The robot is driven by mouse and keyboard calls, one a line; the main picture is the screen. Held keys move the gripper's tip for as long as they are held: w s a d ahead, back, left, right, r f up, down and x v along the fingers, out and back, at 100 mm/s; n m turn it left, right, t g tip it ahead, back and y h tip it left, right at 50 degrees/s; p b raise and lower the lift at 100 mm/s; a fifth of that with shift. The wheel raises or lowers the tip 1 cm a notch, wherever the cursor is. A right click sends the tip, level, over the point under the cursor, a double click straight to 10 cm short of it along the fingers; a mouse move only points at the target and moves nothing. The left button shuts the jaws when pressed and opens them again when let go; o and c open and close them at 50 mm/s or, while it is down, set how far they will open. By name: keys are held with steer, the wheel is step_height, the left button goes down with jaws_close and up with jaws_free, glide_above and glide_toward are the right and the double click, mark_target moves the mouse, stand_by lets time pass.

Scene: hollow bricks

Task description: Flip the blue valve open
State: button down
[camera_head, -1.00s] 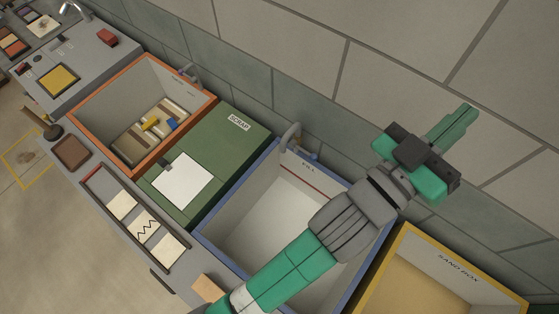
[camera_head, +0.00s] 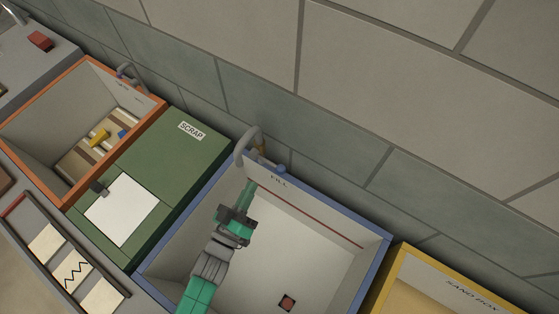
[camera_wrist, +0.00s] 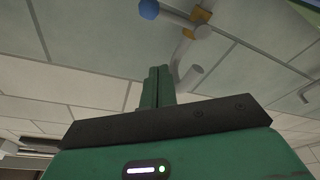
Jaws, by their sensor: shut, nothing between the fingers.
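The blue valve shows in the wrist view as a blue knob (camera_wrist: 149,9) on the end of a grey stem, joined to a brass-coloured fitting on a bent grey spout (camera_wrist: 188,72). In the head view the small blue handle (camera_head: 281,168) sits by the tap (camera_head: 247,147) on the back rim of the blue-rimmed basin (camera_head: 388,247) marked FILL. My gripper (camera_head: 250,184) is shut and empty, over the basin, with its tips toward the back wall below the tap. In the wrist view its fingers (camera_wrist: 158,72) are together and apart from the valve. Whether the valve is open cannot be told.
A green SCRAP cover (camera_head: 160,148) lies left of the basin, then an orange-rimmed basin (camera_head: 85,65) with its own tap. A yellow-rimmed sand box (camera_head: 398,262) stands at right. The tiled wall (camera_head: 340,130) rises close behind the taps. A dark reddish square lies in the basin.

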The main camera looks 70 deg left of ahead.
step_height(320, 180, up, 2)
glide_above(267, 162)
steer(key=d, duration=0.1)
steer(key=d+f+b, duration=0.2)
steer(key=f, duration=0.1)
steer(key=shift+w+d+f, duration=0.15)
steer(key=shift+w+d, duration=0.05)
steer(key=shift+d, duration=0.05)
steer(key=shift+f, duration=0.15)
